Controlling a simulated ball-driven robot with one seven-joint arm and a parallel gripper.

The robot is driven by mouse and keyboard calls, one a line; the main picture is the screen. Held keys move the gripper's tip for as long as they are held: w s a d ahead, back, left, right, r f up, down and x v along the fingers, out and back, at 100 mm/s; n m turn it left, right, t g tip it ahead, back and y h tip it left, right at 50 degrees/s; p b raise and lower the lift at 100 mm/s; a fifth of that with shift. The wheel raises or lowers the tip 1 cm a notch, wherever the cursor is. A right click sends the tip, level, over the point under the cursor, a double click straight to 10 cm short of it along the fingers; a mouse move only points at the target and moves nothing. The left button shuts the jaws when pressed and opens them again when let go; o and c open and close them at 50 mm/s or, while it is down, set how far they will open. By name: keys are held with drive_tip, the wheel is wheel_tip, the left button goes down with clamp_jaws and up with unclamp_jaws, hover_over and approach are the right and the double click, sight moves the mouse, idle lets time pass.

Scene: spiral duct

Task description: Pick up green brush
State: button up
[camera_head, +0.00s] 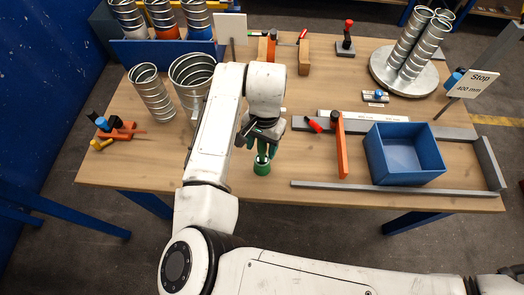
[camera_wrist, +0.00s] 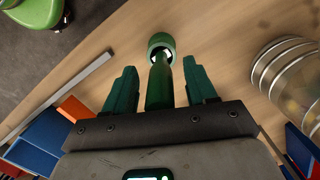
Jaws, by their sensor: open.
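The green brush (camera_wrist: 159,85) shows in the wrist view as a green handle rising toward me, with its far end at a round green cup-like piece with a pale inner ring (camera_wrist: 161,46). In the head view, the green base (camera_head: 262,168) stands on the wooden table near its front edge. My gripper (camera_wrist: 160,66) is open, its two dark green fingers on either side of the handle, with visible gaps in the picture. In the head view, my gripper (camera_head: 259,143) points down over the brush and partly hides it. I cannot tell whether either finger touches it.
Metal spiral ducts (camera_head: 152,95) stand to the left, close to my arm. An orange bar (camera_head: 341,148) and a blue bin (camera_head: 403,154) stand to the right. A grey rail (camera_head: 380,187) runs along the front edge. Bare wood surrounds the brush.

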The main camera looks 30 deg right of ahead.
clamp_jaws()
idle(0.4)
